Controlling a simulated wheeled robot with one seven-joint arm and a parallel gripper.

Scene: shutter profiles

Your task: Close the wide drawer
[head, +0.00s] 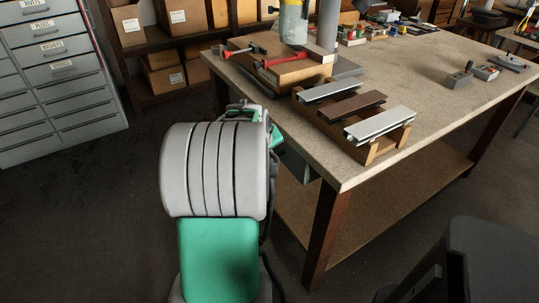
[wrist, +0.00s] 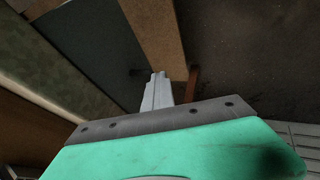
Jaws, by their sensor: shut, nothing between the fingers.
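A grey-green drawer (head: 297,163), likely the wide drawer, shows under the near edge of the workbench. My arm hides most of it, so how far it stands out cannot be told from the head view. In the wrist view a flat dark grey-green panel (wrist: 95,45), probably the same drawer, lies beyond my gripper. My gripper (wrist: 158,76) is shut and empty, its narrow fingertips close together and pointing at the panel's lower right side. Whether they touch it I cannot tell. In the head view my arm hides the gripper's fingers.
The workbench (head: 430,95) carries a rack of metal and brown profiles (head: 345,108), a wooden block with red-handled clamps, and small tools. A brown table leg (head: 324,235) and lower shelf stand right of my arm. A grey drawer cabinet (head: 58,75) stands far left. Floor between is clear.

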